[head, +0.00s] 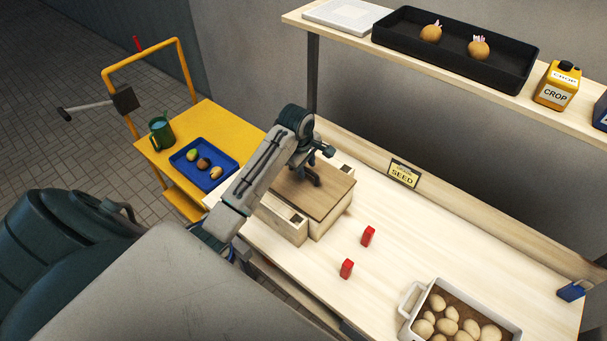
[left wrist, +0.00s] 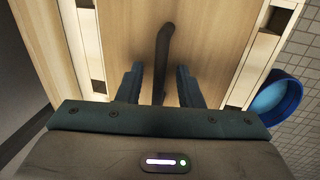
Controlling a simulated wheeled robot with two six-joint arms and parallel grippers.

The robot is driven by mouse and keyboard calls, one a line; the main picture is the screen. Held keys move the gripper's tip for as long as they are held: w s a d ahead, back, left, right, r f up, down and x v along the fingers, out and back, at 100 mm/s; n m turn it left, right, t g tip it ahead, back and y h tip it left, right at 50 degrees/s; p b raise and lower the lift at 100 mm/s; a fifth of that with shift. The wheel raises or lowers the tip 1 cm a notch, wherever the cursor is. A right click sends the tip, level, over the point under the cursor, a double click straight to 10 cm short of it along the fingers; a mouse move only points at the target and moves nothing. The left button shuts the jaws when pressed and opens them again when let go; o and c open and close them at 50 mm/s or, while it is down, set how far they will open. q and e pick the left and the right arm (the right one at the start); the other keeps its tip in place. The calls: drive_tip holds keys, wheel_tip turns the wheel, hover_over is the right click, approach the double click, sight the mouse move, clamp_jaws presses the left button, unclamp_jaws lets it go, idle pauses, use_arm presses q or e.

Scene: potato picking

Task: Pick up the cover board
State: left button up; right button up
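The cover board (head: 325,200) is a flat brown wooden panel lying on a pale wooden box at the left end of the workbench. In the left wrist view the board (left wrist: 205,25) fills the middle, with a dark curved handle (left wrist: 163,55) on it. My left gripper (head: 312,178) is over the board from above. In the left wrist view its two fingers (left wrist: 160,82) are apart, one on each side of the handle, with gaps between. The arm and gripper hide part of the board in the head view. My right gripper is not in view.
Two red blocks (head: 368,236) stand on the bench right of the box. A white crate of potatoes (head: 407,332) is at the front right. A shelf (head: 340,34) runs above.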

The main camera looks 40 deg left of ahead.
use_arm(q)
drive_tip(key=shift+w+f, duration=0.25)
drive_tip(key=shift+f, duration=1.05)
clamp_jaws()
drive_tip(key=shift+r, duration=0.1)
